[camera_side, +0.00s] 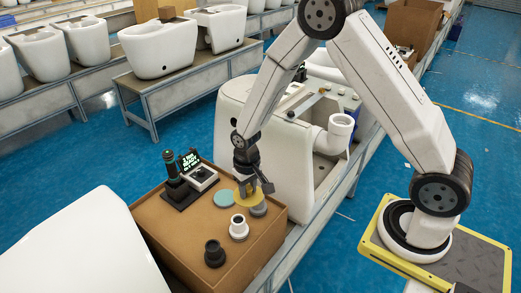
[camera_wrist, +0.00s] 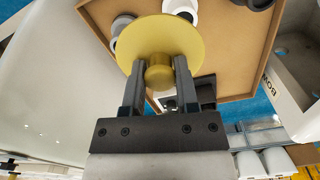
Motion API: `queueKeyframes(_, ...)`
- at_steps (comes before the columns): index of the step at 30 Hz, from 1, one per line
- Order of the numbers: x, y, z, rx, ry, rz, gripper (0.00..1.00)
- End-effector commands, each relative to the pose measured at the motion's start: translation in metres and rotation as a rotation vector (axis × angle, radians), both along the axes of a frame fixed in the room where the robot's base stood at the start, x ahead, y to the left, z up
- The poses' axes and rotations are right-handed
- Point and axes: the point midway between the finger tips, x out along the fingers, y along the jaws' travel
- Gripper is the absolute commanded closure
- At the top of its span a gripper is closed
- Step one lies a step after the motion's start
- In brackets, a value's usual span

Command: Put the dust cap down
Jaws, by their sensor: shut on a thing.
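The dust cap is a yellow disc with a round knob, and in the wrist view the disc (camera_wrist: 158,35) spreads out beyond my fingertips. My gripper (camera_wrist: 158,76) is shut on the knob, one finger on each side. In the side view my gripper (camera_side: 246,184) points down over the brown tray (camera_side: 178,236), with the yellow cap (camera_side: 242,199) under it. The cap is low, close to the tray; I cannot tell whether it touches. My fingers hide part of it.
On the tray, a teal disc (camera_side: 223,198) lies left of the cap and a grey round part (camera_side: 259,209) right of it. A dark device (camera_side: 190,179) stands at the back.

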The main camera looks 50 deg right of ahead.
Motion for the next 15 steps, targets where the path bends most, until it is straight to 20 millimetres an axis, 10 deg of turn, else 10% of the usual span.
queueKeyframes(15,-0.015,0.060,-0.029,0.000,0.001,0.212,1.00)
